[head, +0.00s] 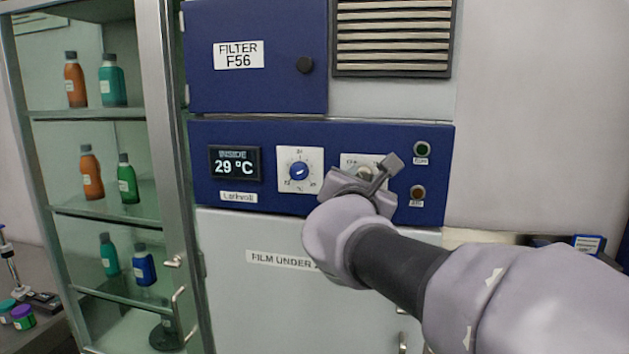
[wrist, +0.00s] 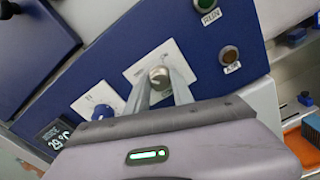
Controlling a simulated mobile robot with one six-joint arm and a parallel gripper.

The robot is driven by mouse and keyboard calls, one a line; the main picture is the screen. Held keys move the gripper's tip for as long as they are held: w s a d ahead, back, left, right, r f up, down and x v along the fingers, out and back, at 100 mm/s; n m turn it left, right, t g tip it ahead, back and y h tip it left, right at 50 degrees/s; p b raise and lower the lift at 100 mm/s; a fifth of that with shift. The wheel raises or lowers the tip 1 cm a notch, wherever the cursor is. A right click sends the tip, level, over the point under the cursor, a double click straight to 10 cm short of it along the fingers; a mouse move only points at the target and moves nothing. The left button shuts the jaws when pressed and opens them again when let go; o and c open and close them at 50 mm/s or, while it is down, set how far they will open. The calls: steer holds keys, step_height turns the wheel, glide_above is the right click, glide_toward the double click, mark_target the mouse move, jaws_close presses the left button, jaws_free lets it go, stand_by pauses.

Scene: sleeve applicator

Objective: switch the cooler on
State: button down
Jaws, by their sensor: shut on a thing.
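The cooler's blue control panel (head: 220,133) faces me in the head view. Its display (head: 234,163) reads "INSIDE 29 °C". A blue dial (head: 299,171) sits on a white plate beside it. To its right a second white plate (head: 350,159) carries a grey knob (head: 364,172), partly covered by my gripper (head: 374,171). In the wrist view the knob (wrist: 160,77) lies between the two fingers of my gripper (wrist: 162,84), which is shut on it. The green lamp (head: 422,149) and the amber lamp (head: 417,192) look dark.
A glass-fronted cabinet (head: 159,100) with several bottles stands at the left. Above the panel are a blue door (head: 270,85) labelled "FILTER F56" and a vent grille (head: 392,38). A pale lower door (head: 237,290) is below. An orange surface (wrist: 304,148) shows at the right in the wrist view.

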steer(key=shift+f+m+b, duration=0.15)
steer(key=shift+m+b, duration=8.2)
steer(key=shift+m, duration=0.35)
steer(key=c, duration=1.1)
jaws_free()
